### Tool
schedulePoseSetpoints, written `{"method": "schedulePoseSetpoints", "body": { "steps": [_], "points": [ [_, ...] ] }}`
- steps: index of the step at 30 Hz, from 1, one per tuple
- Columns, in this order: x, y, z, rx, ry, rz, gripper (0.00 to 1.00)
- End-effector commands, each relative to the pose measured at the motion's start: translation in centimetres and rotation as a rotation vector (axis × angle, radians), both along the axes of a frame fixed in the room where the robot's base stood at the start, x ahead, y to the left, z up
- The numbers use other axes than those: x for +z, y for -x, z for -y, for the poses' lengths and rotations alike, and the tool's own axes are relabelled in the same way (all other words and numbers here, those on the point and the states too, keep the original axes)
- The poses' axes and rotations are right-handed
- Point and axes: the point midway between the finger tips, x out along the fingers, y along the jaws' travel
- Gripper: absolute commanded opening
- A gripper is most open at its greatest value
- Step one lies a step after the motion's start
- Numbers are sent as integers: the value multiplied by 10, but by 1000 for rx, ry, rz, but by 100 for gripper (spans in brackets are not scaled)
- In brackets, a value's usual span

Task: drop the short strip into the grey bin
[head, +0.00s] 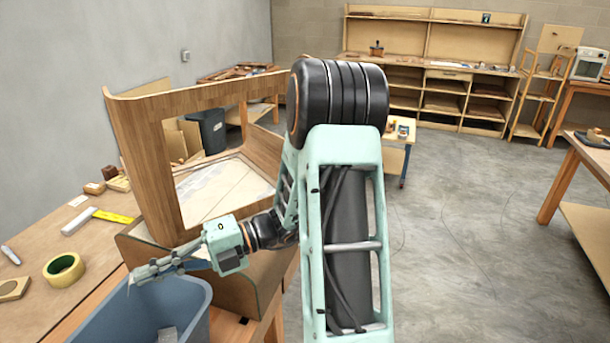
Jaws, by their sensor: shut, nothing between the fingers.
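A blue-grey bin (190,303) stands at the lower left, in front of the wooden bench, and is cut off by the bottom edge of the view. A small pale grey piece (167,335) shows inside it; I cannot tell whether this is the short strip. My gripper (136,277) is over the bin's far rim, pointing left. Its fingers are shut and nothing is held between them. Part of the bin's inside is out of view.
A curved wooden frame (150,150) stands on the bench behind my gripper. Yellow tape (63,270), a yellow ruler (113,216) and a white block (79,221) lie left. A darker bin (211,130) is farther back. The floor (460,230) on the right is clear.

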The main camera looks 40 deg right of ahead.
Motion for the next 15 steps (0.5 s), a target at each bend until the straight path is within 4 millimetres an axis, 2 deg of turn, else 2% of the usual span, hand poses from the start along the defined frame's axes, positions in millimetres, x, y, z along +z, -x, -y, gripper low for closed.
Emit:
{"method": "schedulePoseSetpoints", "body": {
  "steps": [1,6,15],
  "points": [
    [-11,0,0,0,0,2,0],
    [-24,0,0,0,0,2,0],
    [-27,0,0,0,-1,1,0]
  ]
}}
